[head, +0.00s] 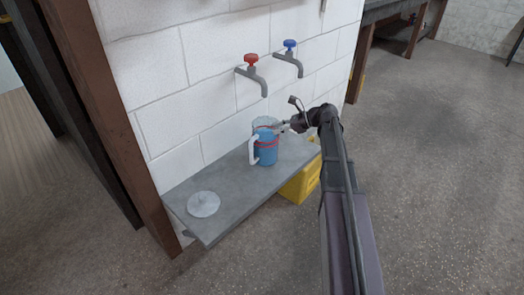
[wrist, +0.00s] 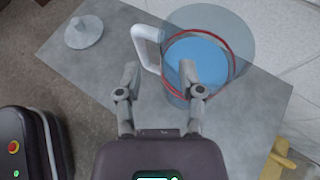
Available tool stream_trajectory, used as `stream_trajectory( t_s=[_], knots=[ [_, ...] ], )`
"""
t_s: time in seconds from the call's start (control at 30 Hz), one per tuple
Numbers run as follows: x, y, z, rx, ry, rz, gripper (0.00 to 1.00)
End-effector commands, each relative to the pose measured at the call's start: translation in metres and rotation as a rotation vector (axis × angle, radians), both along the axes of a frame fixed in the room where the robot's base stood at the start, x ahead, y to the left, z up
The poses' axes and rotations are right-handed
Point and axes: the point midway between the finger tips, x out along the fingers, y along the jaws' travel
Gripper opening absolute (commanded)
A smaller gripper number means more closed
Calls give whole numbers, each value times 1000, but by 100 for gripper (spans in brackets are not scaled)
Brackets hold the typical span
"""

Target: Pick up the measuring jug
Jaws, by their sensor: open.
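The measuring jug (head: 266,149) is clear with blue contents, red bands and a white handle. It stands upright on the grey shelf (head: 240,187) below two taps. In the wrist view the jug (wrist: 212,50) is seen from above, with its handle (wrist: 146,47) on the left. My gripper (head: 284,127) is at the jug's right side in the head view. In the wrist view my gripper (wrist: 158,75) is open, one finger left of the handle's lower end and the other overlapping the jug's near side. I cannot tell whether either finger touches it.
A red-handled tap (head: 252,70) and a blue-handled tap (head: 289,57) stick out from the white wall above. A grey round lid-like object (head: 203,204) lies on the shelf's left part. A yellow container (head: 302,182) stands under the shelf's right end. Shelf between lid and jug is clear.

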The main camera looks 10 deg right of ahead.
Motion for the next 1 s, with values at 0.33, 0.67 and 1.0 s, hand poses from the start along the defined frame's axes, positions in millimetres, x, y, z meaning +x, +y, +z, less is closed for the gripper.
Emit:
stream_trajectory(
  t_s=[0.33,0.67,1.0],
  knots=[
    [4,10,-5,0,1,0,49],
    [6,16,-8,0,0,0,49],
    [19,47,-24,0,-1,0,49]
  ],
)
